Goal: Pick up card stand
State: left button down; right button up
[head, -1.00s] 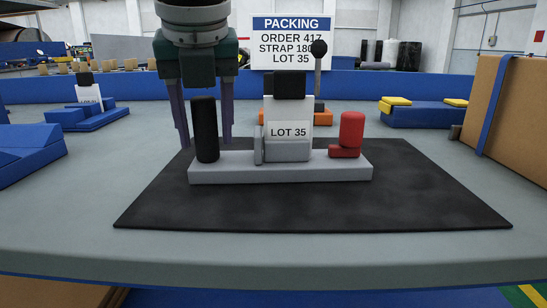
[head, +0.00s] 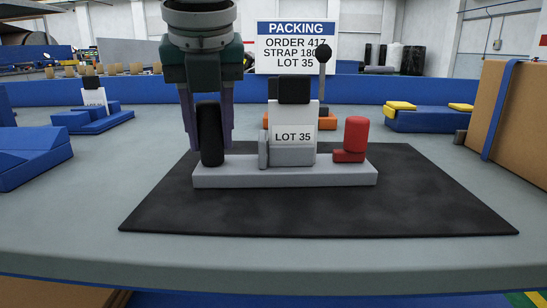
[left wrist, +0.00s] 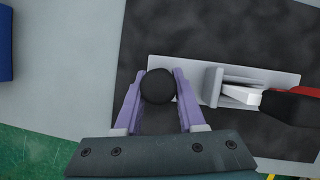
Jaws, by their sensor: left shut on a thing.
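The card stand has a long light grey base (head: 285,176) on a black mat (head: 420,205). A black upright post (head: 209,130) rises at its left end. A white card reading LOT 35 (head: 293,136) stands in the middle with a black top, and a red L-shaped part (head: 355,138) is at the right end. My left gripper (head: 209,146) points down with its purple fingers shut on either side of the post. In the left wrist view, the post's round top (left wrist: 158,86) sits between both fingers. The base appears to rest on the mat. My right gripper is out of view.
Behind the stand are a black-knobbed lever (head: 323,58), an orange block (head: 327,120) and a PACKING sign (head: 296,45). Blue blocks (head: 30,160) lie left, and a strapped brown carton (head: 515,120) stands right. The mat's right part is bare.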

pick_arm(q)
jog(key=shift+r, duration=0.2)
notch_tip(320, 180, up, 20)
jog(key=p, duration=1.4)
jog(key=shift+f, duration=0.25)
jog(key=shift+f+b, duration=6.7)
jog(key=shift+f, duration=2.05)
